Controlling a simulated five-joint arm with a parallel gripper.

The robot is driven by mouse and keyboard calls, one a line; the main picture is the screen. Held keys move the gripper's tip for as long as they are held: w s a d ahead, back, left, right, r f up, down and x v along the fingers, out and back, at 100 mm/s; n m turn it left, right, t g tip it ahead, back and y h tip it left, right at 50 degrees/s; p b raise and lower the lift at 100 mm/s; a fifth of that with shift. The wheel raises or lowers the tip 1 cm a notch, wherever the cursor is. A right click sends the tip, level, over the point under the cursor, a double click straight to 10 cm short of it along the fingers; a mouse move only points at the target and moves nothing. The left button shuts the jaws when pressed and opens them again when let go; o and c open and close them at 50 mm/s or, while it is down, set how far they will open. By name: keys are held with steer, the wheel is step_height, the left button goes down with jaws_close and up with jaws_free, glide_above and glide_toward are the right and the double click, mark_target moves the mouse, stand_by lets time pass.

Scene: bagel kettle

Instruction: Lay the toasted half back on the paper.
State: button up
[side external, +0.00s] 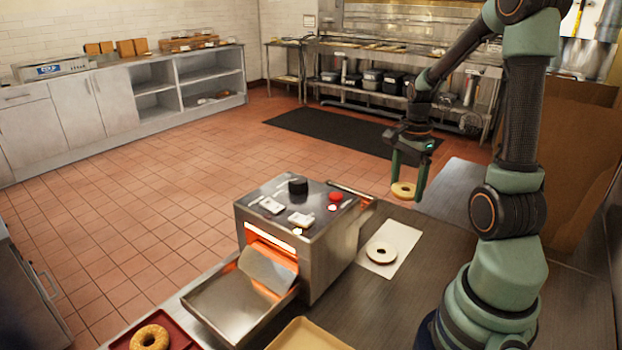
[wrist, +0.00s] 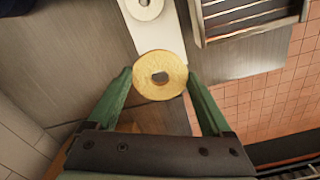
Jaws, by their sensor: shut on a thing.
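My gripper (side external: 406,186) is shut on a golden toasted bagel half (side external: 403,190), held in the air above the far end of the steel counter. In the wrist view the toasted half (wrist: 160,66) sits between the two green fingers (wrist: 160,92), cut face showing, with its hole in the middle. The white paper (side external: 402,240) lies flat on the counter beside the toaster, below and nearer the camera than the held half. A paler bagel half (side external: 381,253) lies on the paper. In the wrist view the paper (wrist: 170,35) shows partly behind the held half, with the other half (wrist: 145,6) cut off at the top edge.
A steel toaster (side external: 330,250) with a glowing slot and a sloping chute tray (side external: 225,308) stands left of the paper. A red tray with a bagel (side external: 150,338) and a tan tray (side external: 305,335) are at the front. My arm's base stands right of the paper.

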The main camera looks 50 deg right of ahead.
mark_target(397, 236)
step_height(397, 236, down, 12)
steer(key=shift+f, duration=0.1)
stand_by(0.6)
steer(key=o, duration=1.2)
steer(key=shift+r, duration=3.6)
